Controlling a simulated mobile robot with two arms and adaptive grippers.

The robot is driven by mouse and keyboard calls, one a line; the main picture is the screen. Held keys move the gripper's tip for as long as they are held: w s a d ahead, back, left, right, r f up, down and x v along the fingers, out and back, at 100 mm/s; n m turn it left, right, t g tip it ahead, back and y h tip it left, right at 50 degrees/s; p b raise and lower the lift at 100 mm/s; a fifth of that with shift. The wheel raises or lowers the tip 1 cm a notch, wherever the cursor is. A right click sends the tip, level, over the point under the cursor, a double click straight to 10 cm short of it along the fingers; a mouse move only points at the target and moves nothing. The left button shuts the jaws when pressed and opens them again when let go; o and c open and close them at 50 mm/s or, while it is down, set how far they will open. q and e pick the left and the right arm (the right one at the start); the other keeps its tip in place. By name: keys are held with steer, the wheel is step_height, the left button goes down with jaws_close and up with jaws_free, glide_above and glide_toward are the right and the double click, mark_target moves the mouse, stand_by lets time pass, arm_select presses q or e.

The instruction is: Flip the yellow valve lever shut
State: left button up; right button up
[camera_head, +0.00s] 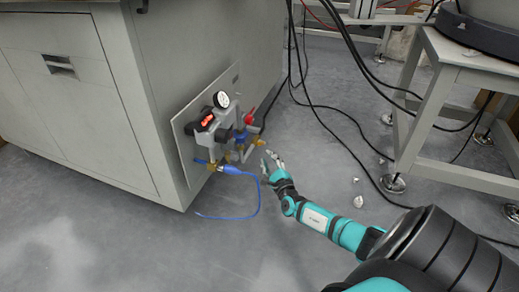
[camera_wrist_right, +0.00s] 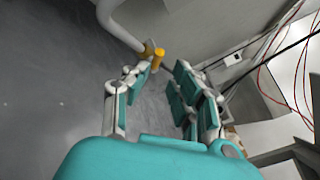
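The yellow valve lever (camera_wrist_right: 158,54) shows in the right wrist view at the end of a thick white pipe (camera_wrist_right: 121,22), just beyond my fingertips. In the head view a small yellow-brass part (camera_head: 259,141) sits at the lower right of the valve panel (camera_head: 184,139); it is too small to tell the lever's angle. My right gripper (camera_head: 271,160) is low beside the panel, just in front of and below that part. In the right wrist view the gripper (camera_wrist_right: 163,75) is open, with nothing between its fingers. My left gripper is not in view.
The panel on the grey cabinet (camera_head: 75,90) carries a round gauge (camera_head: 221,99), a red digital display (camera_head: 207,119) and a red handle (camera_head: 249,116). A blue hose (camera_head: 257,203) loops over the floor. Black cables and a metal stand (camera_head: 440,75) are at the right.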

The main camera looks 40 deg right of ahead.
mark_target(259, 144)
steer(key=b+x, duration=0.6)
steer(key=x, duration=0.3)
steer(key=shift+w+f, duration=0.15)
steer(key=shift+w+d, duration=0.15)
steer(key=shift+w, duration=0.15)
jaws_close()
